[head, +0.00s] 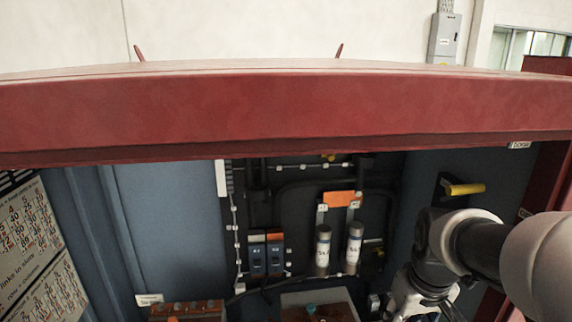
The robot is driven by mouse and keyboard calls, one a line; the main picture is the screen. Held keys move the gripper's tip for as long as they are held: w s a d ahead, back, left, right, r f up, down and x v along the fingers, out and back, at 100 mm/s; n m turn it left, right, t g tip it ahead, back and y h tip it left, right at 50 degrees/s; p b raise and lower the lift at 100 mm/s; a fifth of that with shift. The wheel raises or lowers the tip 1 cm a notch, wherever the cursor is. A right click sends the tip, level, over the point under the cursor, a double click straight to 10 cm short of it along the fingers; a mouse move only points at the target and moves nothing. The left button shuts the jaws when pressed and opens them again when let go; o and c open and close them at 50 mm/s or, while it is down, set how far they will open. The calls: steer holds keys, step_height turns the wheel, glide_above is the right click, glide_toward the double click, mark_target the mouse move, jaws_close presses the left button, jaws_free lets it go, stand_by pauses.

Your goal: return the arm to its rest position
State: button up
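My arm reaches in from the right edge of the head view, in front of the open cabinet. Its grey and black wrist shows at the lower right. The upper part of my gripper (408,298) shows at the bottom edge. Its fingertips are cut off below the picture, so I cannot see whether it is open or shut, or whether it holds anything.
A red cabinet beam (280,108) spans the picture above the opening. Inside are two grey cylinders (323,250), blue breakers (257,258) and an orange block (343,199). A yellow handle (465,189) is close above my wrist. A labelled panel (38,250) stands at left.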

steer(key=s+a+r+t, duration=0.1)
steer(key=s+a, duration=0.3)
steer(key=s, duration=0.4)
steer(key=s+a+r+t, duration=0.1)
steer(key=s+a, duration=0.3)
steer(key=s, duration=0.4)
steer(key=shift+r+m+y, duration=0.3)
steer(key=shift+r+m, duration=0.1)
steer(key=shift+r, duration=0.35)
